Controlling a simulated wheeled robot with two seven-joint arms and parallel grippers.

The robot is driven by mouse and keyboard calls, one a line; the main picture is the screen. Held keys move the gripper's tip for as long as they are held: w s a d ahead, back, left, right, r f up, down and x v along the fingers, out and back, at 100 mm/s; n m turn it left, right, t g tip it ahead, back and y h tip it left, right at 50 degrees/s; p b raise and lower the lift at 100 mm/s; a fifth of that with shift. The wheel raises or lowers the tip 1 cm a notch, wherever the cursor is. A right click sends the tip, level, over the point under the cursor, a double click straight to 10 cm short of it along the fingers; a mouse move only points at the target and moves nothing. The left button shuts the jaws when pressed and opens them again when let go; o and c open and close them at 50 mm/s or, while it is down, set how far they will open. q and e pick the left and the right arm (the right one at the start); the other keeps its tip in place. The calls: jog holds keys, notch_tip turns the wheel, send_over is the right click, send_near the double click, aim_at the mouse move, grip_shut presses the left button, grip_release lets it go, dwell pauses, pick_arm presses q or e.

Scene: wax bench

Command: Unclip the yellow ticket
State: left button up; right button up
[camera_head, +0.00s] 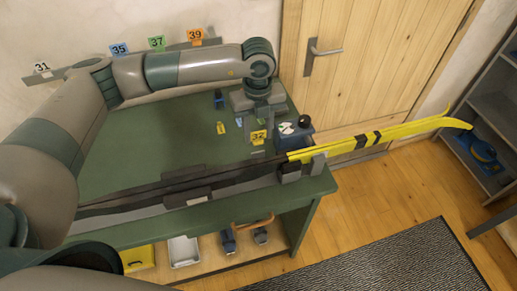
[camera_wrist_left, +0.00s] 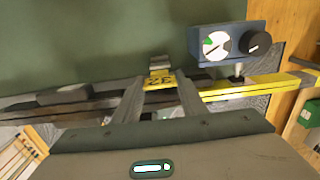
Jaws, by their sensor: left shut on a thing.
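The yellow ticket (camera_head: 258,137), marked 32, shows just below my left gripper (camera_head: 258,124), above the green bench. In the left wrist view the yellow ticket (camera_wrist_left: 159,82) appears upside down between the two fingertips of my left gripper (camera_wrist_left: 160,84), which is shut on it. A small grey clip-like piece (camera_wrist_left: 160,64) shows right behind the ticket; I cannot tell whether the two still touch. My right gripper is not in view.
Dark skis with yellow front ends (camera_head: 395,133) lie along the bench (camera_head: 130,165) and stick out past its right edge. A blue box with dial and black knob (camera_wrist_left: 228,43) stands close by. Tickets 31, 35, 37 (camera_head: 157,43) and 39 stand along the wall rail.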

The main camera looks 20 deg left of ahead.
pick_arm(q)
jog(key=shift+r, duration=2.35)
jog(key=shift+s+f, duration=0.1)
jog(key=shift+s, duration=0.05)
